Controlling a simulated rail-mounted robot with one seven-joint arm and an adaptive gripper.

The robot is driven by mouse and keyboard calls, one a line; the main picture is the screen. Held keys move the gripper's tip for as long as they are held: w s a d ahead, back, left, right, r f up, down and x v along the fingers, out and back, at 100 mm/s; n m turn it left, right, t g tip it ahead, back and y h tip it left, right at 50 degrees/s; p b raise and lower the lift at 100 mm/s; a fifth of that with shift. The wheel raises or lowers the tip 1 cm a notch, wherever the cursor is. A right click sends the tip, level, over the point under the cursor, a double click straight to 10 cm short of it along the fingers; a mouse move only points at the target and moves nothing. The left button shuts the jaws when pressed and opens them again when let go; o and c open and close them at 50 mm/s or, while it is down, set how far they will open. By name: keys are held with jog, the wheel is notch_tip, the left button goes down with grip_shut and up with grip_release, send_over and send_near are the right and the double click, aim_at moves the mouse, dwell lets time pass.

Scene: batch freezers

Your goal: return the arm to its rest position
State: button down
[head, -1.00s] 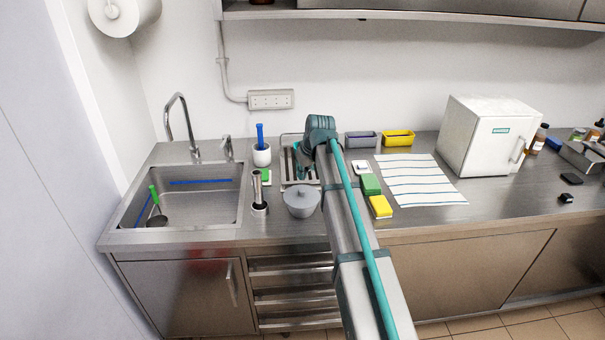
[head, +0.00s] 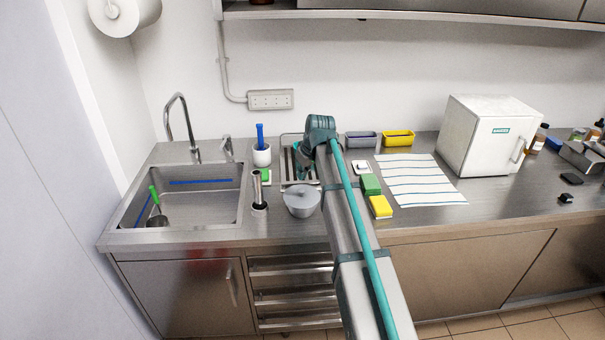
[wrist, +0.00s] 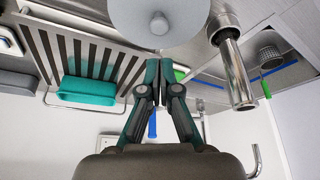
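My arm reaches across the counter (head: 235,225) in the head view, with its teal wrist (head: 320,128) over the area by the drying rack (head: 285,178). My gripper (wrist: 158,66) shows in the wrist view with its two dark green fingers close together and nothing seen between them. In the head view the gripper is mostly hidden by the arm. A grey lidded pot (head: 301,203) stands in front of the rack. It also shows close beyond the fingertips in the wrist view (wrist: 160,22), apart from them as far as I can tell.
A steel cylinder (head: 257,190) stands left of the pot, and a white holder (head: 262,155) with a blue handle is behind. The sink (head: 195,205) is at left. Green (head: 370,184) and yellow (head: 380,206) sponges lie close right of my arm, beside a striped cloth (head: 420,180).

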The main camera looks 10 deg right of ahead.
aim_at(301, 189)
jog(key=shift+f+b, duration=0.65)
jog(key=shift+f, duration=0.85)
jog(key=shift+f, duration=0.35)
jog(key=shift+f+b, duration=0.4)
jog(key=shift+f, duration=0.15)
jog(key=shift+r, duration=0.2)
jog(key=shift+r+p, duration=1.85)
jog(key=shift+r, duration=1.5)
